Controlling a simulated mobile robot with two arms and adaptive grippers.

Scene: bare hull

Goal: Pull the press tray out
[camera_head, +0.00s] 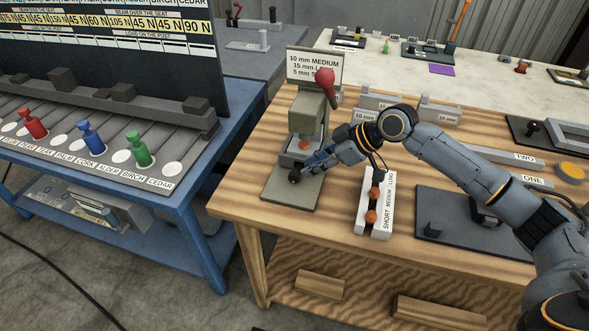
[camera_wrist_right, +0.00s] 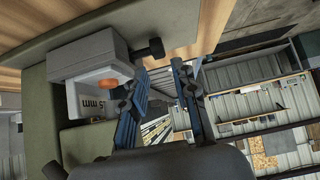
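The press (camera_head: 308,112) stands on a green-grey base plate (camera_head: 292,192) at the table's left end, with a red lever knob (camera_head: 325,76) at its top. Its pale grey press tray (camera_head: 297,160) sits low in the press, with a black knob (camera_head: 294,177) on the front. My right gripper (camera_head: 306,171) is beside that knob. In the right wrist view the tray (camera_wrist_right: 88,58) holds an orange piece (camera_wrist_right: 107,84), and its black knob (camera_wrist_right: 155,48) lies just beyond the gap between the open fingertips (camera_wrist_right: 158,65). My left gripper is out of view.
A white SHORT/MEDIUM/LONG rack (camera_head: 378,205) with orange pieces stands right of the press, under my right forearm. A dark plate (camera_head: 450,215) lies further right. A blue bench (camera_head: 190,190) with coloured pegs stands left, across a gap. A sign (camera_head: 315,66) stands behind the press.

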